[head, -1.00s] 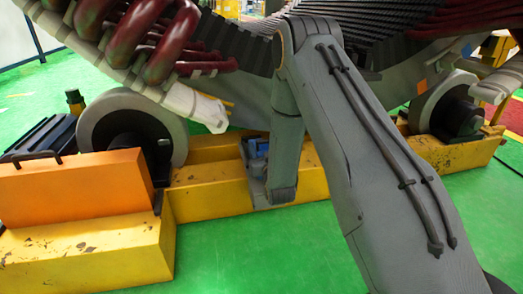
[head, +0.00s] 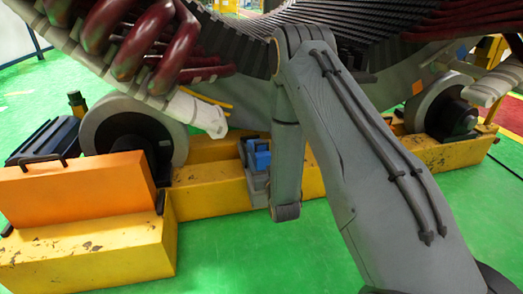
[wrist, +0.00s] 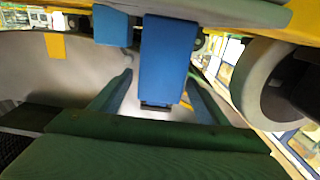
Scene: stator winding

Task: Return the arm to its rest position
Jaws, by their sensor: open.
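My arm (head: 370,150) rises from the lower right to a bent elbow at the top middle, in front of the stator. Its forearm (head: 287,150) hangs down from there and ends in front of the yellow base. My gripper is not visible in the head view. In the wrist view my gripper (wrist: 160,90) shows two spread fingers, left and right, apart from each other. A blue block (wrist: 168,55) appears in the gap between them in the picture; contact cannot be told. A blue part (head: 258,155) also sits on the base beside my forearm in the head view.
The stator (head: 400,90) with dark red coils (head: 140,40) fills the top, close behind my elbow. Grey rollers (head: 115,130) (head: 430,100) stand on the yellow base (head: 210,200). An orange box (head: 75,190) is at left. Green floor (head: 260,260) in front is clear.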

